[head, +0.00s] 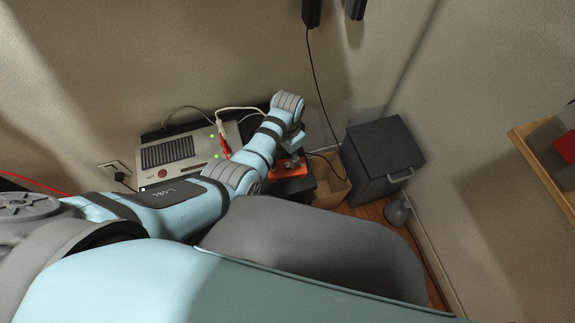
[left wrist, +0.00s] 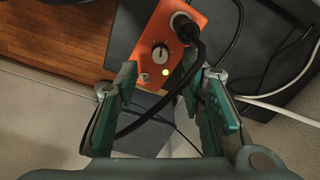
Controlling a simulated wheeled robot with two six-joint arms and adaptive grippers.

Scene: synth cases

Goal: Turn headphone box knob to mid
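The orange headphone box (left wrist: 165,50) lies near the top of the left wrist view, with a round dark knob (left wrist: 160,52) on its face. A lit green-yellow light and a silver button sit below the knob. A thick black plug with a cable enters the box beside the knob. My left gripper (left wrist: 163,88) is open, its teal fingers spread on either side below the box, with nothing held between them. In the head view the orange box (head: 290,168) is partly hidden by my left gripper (head: 291,148). The knob's exact setting is hard to read. My right gripper is not in view.
A grey device (head: 172,152) with green lights and a red plug stands left of the box. A black cabinet (head: 378,160) and a cardboard box (head: 328,180) stand to the right. A white cable (left wrist: 285,108) and black cables run close by. A wooden shelf (head: 548,168) is far right.

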